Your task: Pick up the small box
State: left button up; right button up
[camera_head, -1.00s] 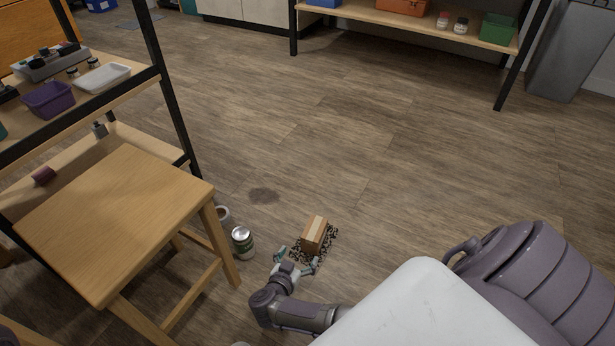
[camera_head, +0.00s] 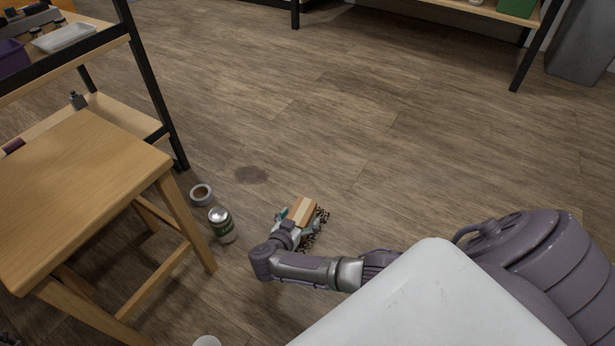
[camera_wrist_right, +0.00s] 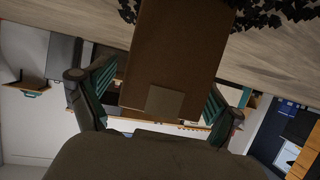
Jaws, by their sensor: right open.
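The small box (camera_head: 303,208) is brown cardboard with a paler tape strip. It is low at the floor in the head view, beside a dark, chain-like tangle (camera_head: 320,238). In the right wrist view the box (camera_wrist_right: 176,60) fills the upper middle, its lower end between the fingers. My right gripper (camera_head: 294,219) reaches the box from the near left. Its two teal-padded fingers (camera_wrist_right: 156,100) are open, one on each side of the box, with a gap showing beside it. My left gripper is not in view.
A silver-topped can (camera_head: 221,224) and a roll of tape (camera_head: 201,194) stand on the floor left of the box. A wooden stool (camera_head: 88,190) and a shelf rack (camera_head: 150,80) are further left.

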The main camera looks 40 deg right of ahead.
jog(key=shift+w+d, duration=0.15)
jog(key=c, duration=1.2)
jog(key=shift+c, duration=0.2)
